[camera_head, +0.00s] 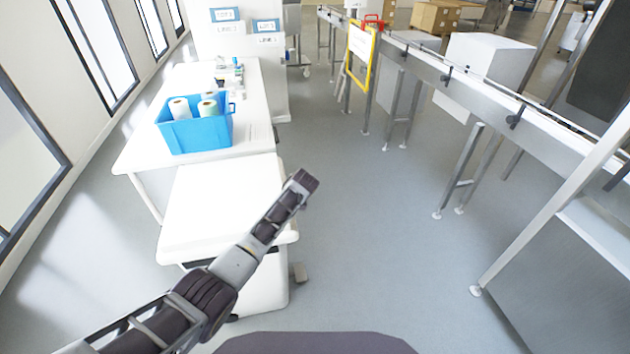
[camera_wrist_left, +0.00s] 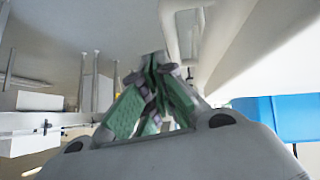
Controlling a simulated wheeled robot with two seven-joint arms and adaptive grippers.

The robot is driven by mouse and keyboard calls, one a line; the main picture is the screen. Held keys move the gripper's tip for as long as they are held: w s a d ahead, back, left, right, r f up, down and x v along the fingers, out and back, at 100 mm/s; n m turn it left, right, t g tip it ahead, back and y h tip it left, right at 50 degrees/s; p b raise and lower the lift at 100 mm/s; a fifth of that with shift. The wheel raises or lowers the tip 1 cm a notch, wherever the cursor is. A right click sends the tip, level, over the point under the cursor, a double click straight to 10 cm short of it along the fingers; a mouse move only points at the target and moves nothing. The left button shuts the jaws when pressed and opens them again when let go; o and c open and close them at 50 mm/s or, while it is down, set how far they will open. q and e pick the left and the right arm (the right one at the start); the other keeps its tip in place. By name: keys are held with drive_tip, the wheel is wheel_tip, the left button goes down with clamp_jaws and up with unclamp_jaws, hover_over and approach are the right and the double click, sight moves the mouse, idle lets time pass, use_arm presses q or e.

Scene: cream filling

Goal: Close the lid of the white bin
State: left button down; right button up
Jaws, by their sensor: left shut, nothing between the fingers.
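The white bin (camera_head: 268,282) stands on the floor at the near end of the white table. Its white lid (camera_head: 215,205) lies down over the top, looking roughly flat; I cannot tell whether it is fully shut. A small pedal (camera_head: 300,272) shows at its foot. My left gripper (camera_head: 303,181) reaches across the lid's near right part, with its tip by the right edge. Its fingers are together and empty, also in the left wrist view (camera_wrist_left: 153,62). Contact with the lid cannot be told. The arm hides part of the bin's front. My right gripper is not in view.
A blue crate (camera_head: 198,136) with white rolls stands on the white table (camera_head: 140,150) behind the bin. A conveyor (camera_head: 480,85) on metal legs runs along the right, with a white box (camera_head: 490,55) beside it. The grey floor between is clear.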

use_arm(q)
drive_tip(key=s+d+r+p, duration=0.1)
drive_tip(key=s+d+r, duration=0.2)
drive_tip(key=s+r, duration=0.3)
drive_tip(key=shift+s+d+r, duration=0.3)
drive_tip(key=shift+d+r, duration=0.05)
drive_tip(key=shift+r, duration=0.55)
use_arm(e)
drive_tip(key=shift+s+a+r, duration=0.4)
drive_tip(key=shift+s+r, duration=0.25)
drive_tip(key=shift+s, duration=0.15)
use_arm(q)
drive_tip(key=shift+r, duration=0.1)
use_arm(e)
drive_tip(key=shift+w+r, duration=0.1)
